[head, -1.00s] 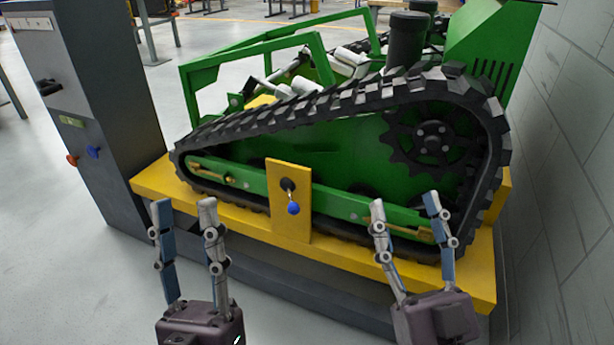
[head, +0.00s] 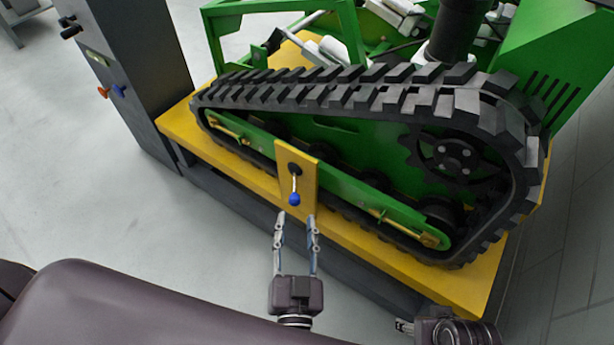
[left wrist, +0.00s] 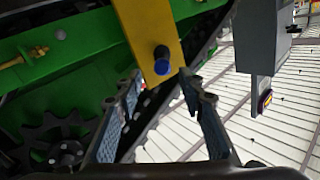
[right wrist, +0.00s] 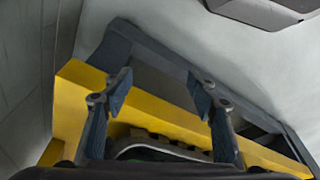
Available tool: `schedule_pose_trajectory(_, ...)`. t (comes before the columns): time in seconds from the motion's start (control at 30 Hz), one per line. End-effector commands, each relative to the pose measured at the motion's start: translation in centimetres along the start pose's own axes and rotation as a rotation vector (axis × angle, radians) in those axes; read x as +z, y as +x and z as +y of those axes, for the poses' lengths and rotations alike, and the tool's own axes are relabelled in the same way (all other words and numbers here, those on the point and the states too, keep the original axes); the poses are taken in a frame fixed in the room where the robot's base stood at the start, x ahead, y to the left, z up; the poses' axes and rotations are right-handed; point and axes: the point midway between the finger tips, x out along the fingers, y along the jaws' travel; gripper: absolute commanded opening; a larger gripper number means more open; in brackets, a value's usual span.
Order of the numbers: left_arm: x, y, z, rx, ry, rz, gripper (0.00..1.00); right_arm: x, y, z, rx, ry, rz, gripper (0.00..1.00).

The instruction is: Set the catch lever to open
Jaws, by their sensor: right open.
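The catch lever has a blue knob (head: 294,199) on a short rod. It hangs down from a dark pivot on an upright yellow plate (head: 310,183) beside the track. My left gripper (head: 295,217) is open and empty just below and in front of the knob, fingers pointing at the plate. In the left wrist view the blue knob (left wrist: 162,67) shows beyond the gap between the fingertips (left wrist: 160,82). Contact is not visible. My right gripper (head: 403,326) is low at the right. In the right wrist view it is open (right wrist: 163,85), facing a yellow platform edge.
The green tracked carrier (head: 340,140) rests on a yellow platform (head: 480,285) with a dark base. A dark cabinet (head: 130,70) with orange and blue knobs stands at the left. A grey wall (head: 570,220) borders the right. Grey floor (head: 70,190) is free at the left.

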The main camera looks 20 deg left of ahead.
Motion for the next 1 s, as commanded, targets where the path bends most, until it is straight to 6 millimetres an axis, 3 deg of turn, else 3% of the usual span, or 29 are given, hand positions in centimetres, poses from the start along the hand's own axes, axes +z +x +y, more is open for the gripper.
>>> schedule_pose_trajectory(0.5, 0.0, 7.0, -0.1, -0.001, -0.001, 0.005, 0.36, -0.4, -3.5, 0.1, 0.003, 0.002, 0.020, 0.53)
schedule_pose_trajectory(0.87, -0.1, 7.5, -0.1, 0.000, -0.001, 0.003, 0.35, -0.5, -3.9, 0.2, 0.004, 0.002, 0.022, 0.53)
schedule_pose_trajectory(1.0, -0.1, 7.5, -0.1, 0.000, -0.001, 0.004, 0.20, -0.5, -3.9, 0.2, 0.004, 0.002, 0.023, 0.53)
